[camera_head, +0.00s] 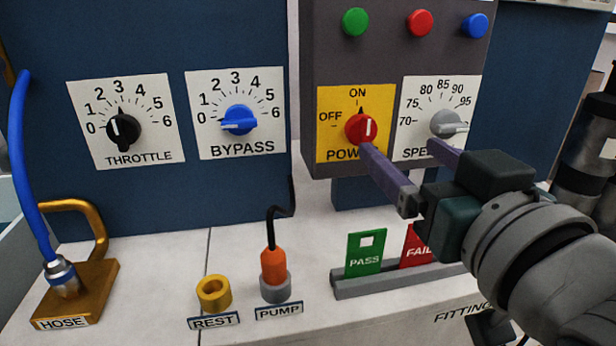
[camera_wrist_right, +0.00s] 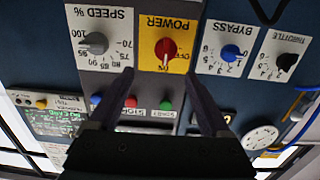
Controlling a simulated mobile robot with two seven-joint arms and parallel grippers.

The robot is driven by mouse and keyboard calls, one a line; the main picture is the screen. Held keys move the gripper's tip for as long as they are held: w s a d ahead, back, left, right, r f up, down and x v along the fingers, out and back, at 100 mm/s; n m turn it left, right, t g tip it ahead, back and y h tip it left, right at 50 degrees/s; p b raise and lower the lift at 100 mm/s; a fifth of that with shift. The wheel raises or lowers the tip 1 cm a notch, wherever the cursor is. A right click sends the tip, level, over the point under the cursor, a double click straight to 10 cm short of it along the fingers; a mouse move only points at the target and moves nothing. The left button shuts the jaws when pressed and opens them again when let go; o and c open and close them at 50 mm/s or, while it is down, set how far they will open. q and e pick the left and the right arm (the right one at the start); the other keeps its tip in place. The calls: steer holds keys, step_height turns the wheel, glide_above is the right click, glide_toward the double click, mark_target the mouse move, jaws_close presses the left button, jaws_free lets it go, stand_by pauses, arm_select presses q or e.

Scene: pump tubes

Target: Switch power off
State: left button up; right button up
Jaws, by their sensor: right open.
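The red power knob (camera_head: 361,128) sits on a yellow plate (camera_head: 331,145) marked OFF and ON. Its black pointer is upright, toward ON. My right gripper (camera_head: 400,147) is open and empty in front of the panel. In the head view one fingertip overlaps the lower edge of the power knob and the other lies just below the speed knob. In the right wrist view, which is upside down, the power knob (camera_wrist_right: 166,48) shows beyond and between the spread fingertips (camera_wrist_right: 160,80). Contact is not visible. My left gripper is out of view.
The grey speed knob (camera_head: 448,123) is close on the right. Bypass (camera_head: 238,120) and throttle (camera_head: 122,129) knobs are on the left. Green, red and blue buttons (camera_head: 420,23) sit above. PASS (camera_head: 366,252) and FAIL (camera_head: 416,247) cards stand below, beside the orange pump plug (camera_head: 273,266).

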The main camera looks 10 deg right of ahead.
mark_target(368, 133)
steer(key=shift+t, duration=0.3)
steer(key=w, duration=0.3)
steer(key=w+b, duration=0.1)
steer(key=w, duration=0.2)
steer(key=w+a+f, duration=0.1)
steer(key=w, duration=0.3)
jaws_close()
stand_by(0.4)
